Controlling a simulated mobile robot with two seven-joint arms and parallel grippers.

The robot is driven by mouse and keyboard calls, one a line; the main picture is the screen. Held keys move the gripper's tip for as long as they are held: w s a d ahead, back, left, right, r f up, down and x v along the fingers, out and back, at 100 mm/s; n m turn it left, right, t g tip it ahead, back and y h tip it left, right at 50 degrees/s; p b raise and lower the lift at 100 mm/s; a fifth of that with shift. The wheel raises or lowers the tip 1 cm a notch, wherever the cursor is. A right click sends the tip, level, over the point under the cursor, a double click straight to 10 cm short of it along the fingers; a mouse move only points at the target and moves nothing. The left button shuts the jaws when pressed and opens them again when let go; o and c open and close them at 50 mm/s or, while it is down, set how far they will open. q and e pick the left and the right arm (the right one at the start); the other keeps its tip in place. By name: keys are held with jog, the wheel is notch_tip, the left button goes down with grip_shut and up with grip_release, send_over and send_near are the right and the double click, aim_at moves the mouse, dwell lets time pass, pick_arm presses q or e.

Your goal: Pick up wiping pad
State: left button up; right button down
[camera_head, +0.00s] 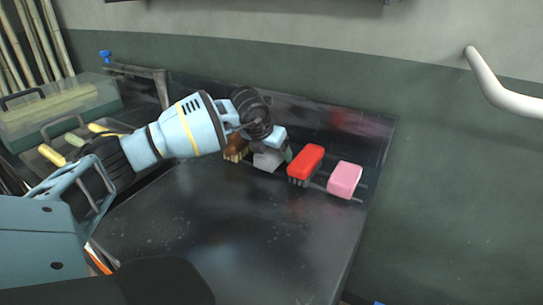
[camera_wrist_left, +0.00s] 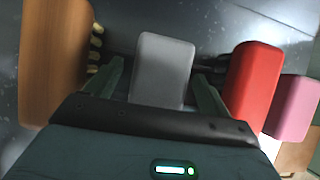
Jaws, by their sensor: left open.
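A grey pad (camera_head: 267,160) with rounded corners lies on the dark counter, in a row between a brown brush (camera_head: 236,148) and a red brush (camera_head: 306,164). A pink block (camera_head: 345,179) lies at the right end of the row. My left gripper (camera_head: 271,150) is at the grey pad, partly covering it in the head view. In the left wrist view, the open fingers (camera_wrist_left: 160,82) stand on either side of the grey pad (camera_wrist_left: 163,58), with small gaps visible. Whether the fingertips touch it is unclear. My right gripper is not in view.
In the left wrist view the brown brush (camera_wrist_left: 52,60) is close left of the fingers and the red brush (camera_wrist_left: 253,80) close right. The dark counter (camera_head: 235,235) is clear in front. A wall stands behind, and a clear-lidded bin (camera_head: 60,108) is at left.

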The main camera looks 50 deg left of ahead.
pick_arm(q)
jog(key=shift+f, duration=0.1)
dwell(0.3)
jog(key=c, duration=1.1)
jog(key=shift+c, duration=0.2)
jog(key=shift+r, duration=0.65)
jog(key=r, duration=0.3)
jog(key=shift+s+d, duration=0.25)
jog(key=shift+s, duration=0.1)
jog(key=s+d+r, duration=0.1)
jog(key=s+d, duration=0.7)
jog(key=s, duration=0.4)
jog(key=shift+s+d+b, duration=0.2)
jog(key=shift+s+b, duration=0.05)
jog(key=shift+b, duration=0.15)
jog(key=shift+r, duration=0.1)
